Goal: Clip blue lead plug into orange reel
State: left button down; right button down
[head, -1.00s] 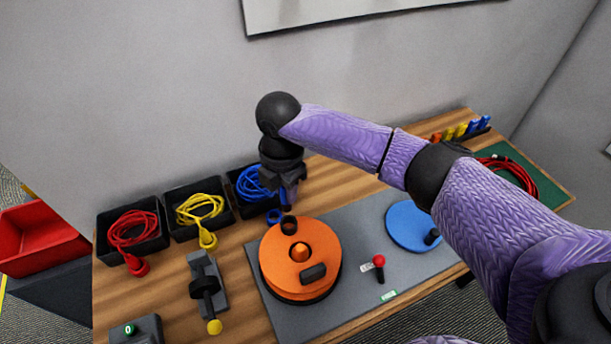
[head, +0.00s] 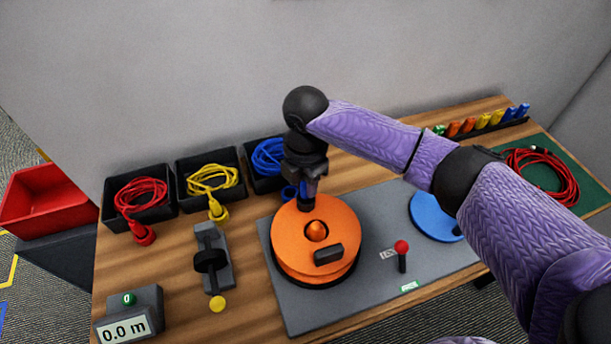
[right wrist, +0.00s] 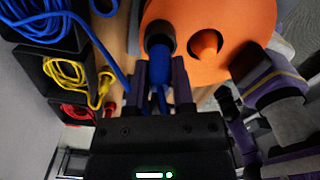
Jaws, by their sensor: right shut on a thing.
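The orange reel (head: 316,235) sits on the grey mat. It has a central cone, a black handle block and a black clip ring at its back edge. In the right wrist view the reel (right wrist: 245,60) fills the upper right. My right gripper (head: 308,196) is shut on the blue lead plug (right wrist: 160,62) at the reel's back edge. The plug's end is at the black clip ring (right wrist: 162,33); I cannot tell how deep it sits. The blue lead (head: 268,156) lies coiled in the back black bin. My left gripper is not in view.
Bins with a red lead (head: 139,195) and a yellow lead (head: 212,181) stand left. A black clamp-like device (head: 211,262) and a length display (head: 130,318) are in front. A blue disc (head: 432,216) and red-knobbed lever (head: 402,250) are right of the reel.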

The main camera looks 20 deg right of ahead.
jog(key=shift+f, duration=0.25)
jog(key=shift+f, duration=0.2)
dwell(0.6)
